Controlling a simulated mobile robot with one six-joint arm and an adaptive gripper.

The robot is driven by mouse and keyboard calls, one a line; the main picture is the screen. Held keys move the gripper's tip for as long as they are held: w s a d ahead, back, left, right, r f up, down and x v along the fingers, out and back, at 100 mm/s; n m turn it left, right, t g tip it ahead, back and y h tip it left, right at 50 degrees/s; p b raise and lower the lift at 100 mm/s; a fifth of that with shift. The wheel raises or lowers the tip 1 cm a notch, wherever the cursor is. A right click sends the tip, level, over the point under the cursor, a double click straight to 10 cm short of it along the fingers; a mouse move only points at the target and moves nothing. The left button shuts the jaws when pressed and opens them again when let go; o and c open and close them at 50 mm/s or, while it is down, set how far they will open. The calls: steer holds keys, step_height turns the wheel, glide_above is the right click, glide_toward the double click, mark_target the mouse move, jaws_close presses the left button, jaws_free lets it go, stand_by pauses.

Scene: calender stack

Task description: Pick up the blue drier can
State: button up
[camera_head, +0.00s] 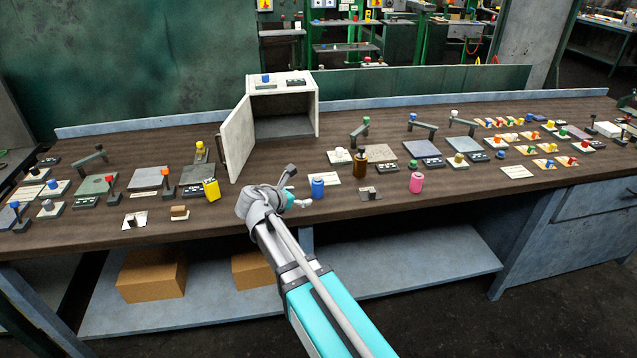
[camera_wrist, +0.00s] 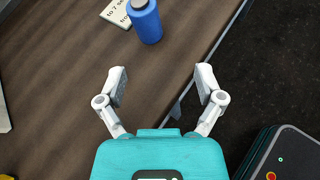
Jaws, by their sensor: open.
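The blue drier can (camera_head: 318,188) stands upright on the brown bench top, just right of my gripper. It has a grey top. It also shows in the wrist view (camera_wrist: 146,22) at the top, beyond my fingertips and slightly left of centre. My gripper (camera_wrist: 162,85) is open and empty, with a clear gap between its fingers and the can. In the head view my gripper (camera_head: 297,188) is over the front part of the bench, left of the can.
A pink can (camera_head: 416,183), a brown can (camera_head: 360,166) and a yellow can (camera_head: 211,190) stand nearby. A paper card (camera_head: 325,176) lies by the blue can. An open grey cabinet (camera_head: 314,108) stands behind. The bench's front edge (camera_wrist: 207,62) is close.

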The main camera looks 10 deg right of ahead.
mark_target(320, 182)
steer(key=shift+w+a+r+n+t+h, duration=0.3)
steer(key=shift+w+a+r+n+t, duration=0.15)
steer(key=shift+a+r+n, duration=0.4)
steer(key=shift+d, duration=0.1)
steer(key=b+x, duration=0.2)
steer(key=x, duration=0.5)
steer(key=shift+w+d+f+b, duration=0.2)
steer(key=shift+w+f+b, duration=0.05)
steer(key=shift+b, duration=0.15)
steer(key=shift+w+d+f, duration=0.1)
steer(key=shift+w+d, duration=0.2)
steer(key=shift+d, duration=0.1)
steer(key=shift+b+x, duration=1.05)
steer(key=shift+x, duration=1.5)
steer(key=shift+d, duration=0.1)
